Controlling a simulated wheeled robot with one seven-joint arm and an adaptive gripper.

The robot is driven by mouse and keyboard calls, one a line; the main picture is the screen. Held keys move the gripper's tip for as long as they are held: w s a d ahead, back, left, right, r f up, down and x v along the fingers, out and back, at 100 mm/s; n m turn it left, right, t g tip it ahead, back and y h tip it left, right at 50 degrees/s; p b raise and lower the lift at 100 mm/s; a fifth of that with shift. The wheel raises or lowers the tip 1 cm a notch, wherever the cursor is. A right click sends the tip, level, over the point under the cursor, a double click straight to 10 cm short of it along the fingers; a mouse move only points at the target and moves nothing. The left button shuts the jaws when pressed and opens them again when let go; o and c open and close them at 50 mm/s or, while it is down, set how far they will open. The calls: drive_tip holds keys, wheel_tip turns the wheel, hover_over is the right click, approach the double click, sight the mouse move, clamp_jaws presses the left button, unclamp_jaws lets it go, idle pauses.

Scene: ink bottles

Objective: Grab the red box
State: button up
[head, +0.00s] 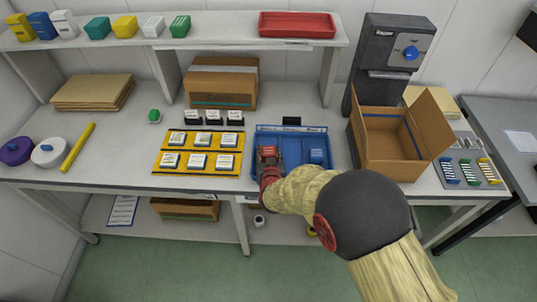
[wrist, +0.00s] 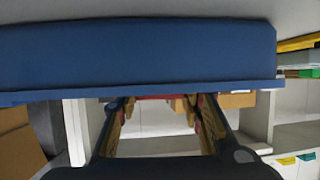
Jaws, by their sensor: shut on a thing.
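My gripper (head: 268,166) is at the left part of the blue tray (head: 292,150) on the bench in the head view. My gripper also shows in the wrist view (wrist: 158,108), with its fingers apart around a red box (wrist: 152,97). Only a thin red strip of the box shows there, below a wide blue face that fills the upper part of that view. In the head view red shows at my gripper, but box and fingers are hard to tell apart. A blue box (head: 317,156) stands in the right part of the tray.
An open cardboard box (head: 390,165) stands right of the tray. A yellow tray (head: 158,167) with several labelled bottles lies to the left. A closed carton (head: 222,84) is behind. A red tray (head: 297,25) and several colored boxes rest on the shelf above.

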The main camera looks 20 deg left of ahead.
drive_tip(key=c, duration=0.4)
